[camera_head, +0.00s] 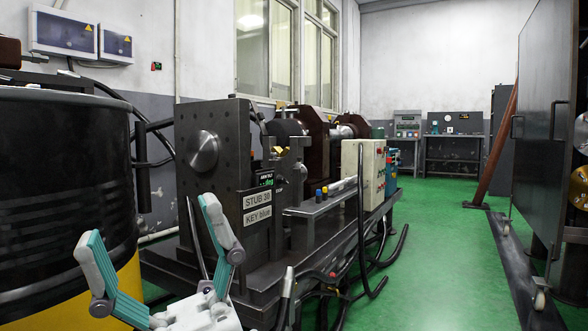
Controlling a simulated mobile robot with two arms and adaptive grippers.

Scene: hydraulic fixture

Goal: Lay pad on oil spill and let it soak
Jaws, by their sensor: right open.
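My right gripper (146,221) is at the lower left, with its two teal-padded fingers spread wide. Nothing shows between the fingers. It is in front of the hydraulic fixture (208,180) and beside a large drum, as seen from my head. No pad and no oil spill can be made out in this view. My left gripper is not in view.
The black and yellow drum (65,185) fills the left edge. The fixture's dark base has hoses hanging off its right side. The green floor (440,240) is clear in the middle. A tall metal panel (545,130) on castors stands at right.

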